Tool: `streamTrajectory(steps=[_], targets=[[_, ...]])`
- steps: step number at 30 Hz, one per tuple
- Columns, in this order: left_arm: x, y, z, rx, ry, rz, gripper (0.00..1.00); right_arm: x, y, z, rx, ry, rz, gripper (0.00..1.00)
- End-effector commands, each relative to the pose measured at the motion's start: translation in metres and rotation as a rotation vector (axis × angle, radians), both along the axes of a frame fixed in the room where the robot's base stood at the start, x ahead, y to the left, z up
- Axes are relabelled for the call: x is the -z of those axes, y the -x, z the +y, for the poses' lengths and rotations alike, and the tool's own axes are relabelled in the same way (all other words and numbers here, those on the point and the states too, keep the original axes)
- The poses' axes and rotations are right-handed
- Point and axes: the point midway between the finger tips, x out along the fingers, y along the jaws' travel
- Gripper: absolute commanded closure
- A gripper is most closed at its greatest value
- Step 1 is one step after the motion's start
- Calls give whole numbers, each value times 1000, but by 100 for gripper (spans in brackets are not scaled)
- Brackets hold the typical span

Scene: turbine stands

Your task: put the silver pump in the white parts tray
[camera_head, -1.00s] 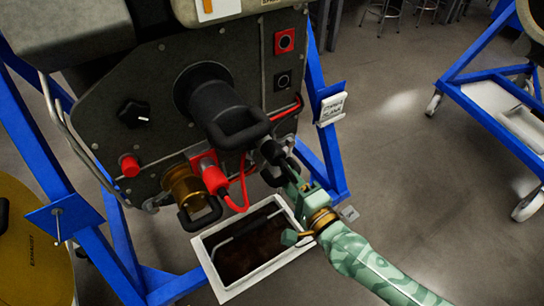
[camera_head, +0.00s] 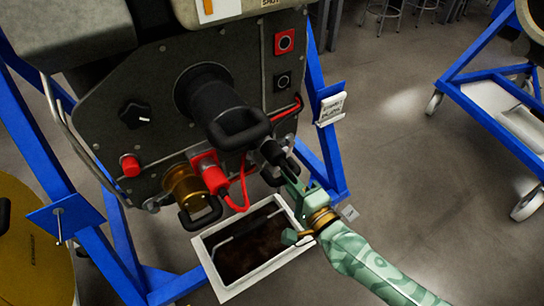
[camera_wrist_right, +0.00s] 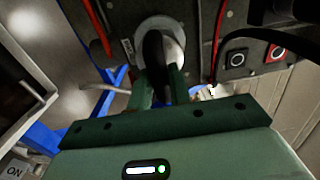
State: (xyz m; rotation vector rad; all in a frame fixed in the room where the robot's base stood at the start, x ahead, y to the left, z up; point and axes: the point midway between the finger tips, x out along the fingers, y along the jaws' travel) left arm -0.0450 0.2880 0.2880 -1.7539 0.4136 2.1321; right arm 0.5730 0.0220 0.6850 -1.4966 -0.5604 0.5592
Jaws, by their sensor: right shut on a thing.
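The silver pump shows in the right wrist view as a pale round body (camera_wrist_right: 172,30) with a black handle (camera_wrist_right: 156,66). It sits against the dark panel of the turbine. My right gripper (camera_wrist_right: 158,88) is shut on the black handle. In the head view my right gripper (camera_head: 288,172) is beside the panel's lower right, and I cannot make out the pump's silver body there. The white parts tray (camera_head: 262,277) is below and left of this gripper, with a pale rim and dark inside. My left gripper is out of view.
A black handled plug (camera_head: 220,110), a red connector with a cable (camera_head: 209,174) and a brass fitting (camera_head: 184,186) stick out of the panel. Blue stand legs (camera_head: 122,240) flank the tray. A yellow drum (camera_head: 35,255) is at left.

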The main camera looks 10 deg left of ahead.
Motion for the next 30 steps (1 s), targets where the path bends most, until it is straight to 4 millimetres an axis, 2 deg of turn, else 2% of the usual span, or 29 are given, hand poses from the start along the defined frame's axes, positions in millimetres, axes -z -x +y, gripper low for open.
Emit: streamTrajectory(steps=[30], targets=[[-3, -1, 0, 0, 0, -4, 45, -2, 14, -13, 1, -2, -2, 100]])
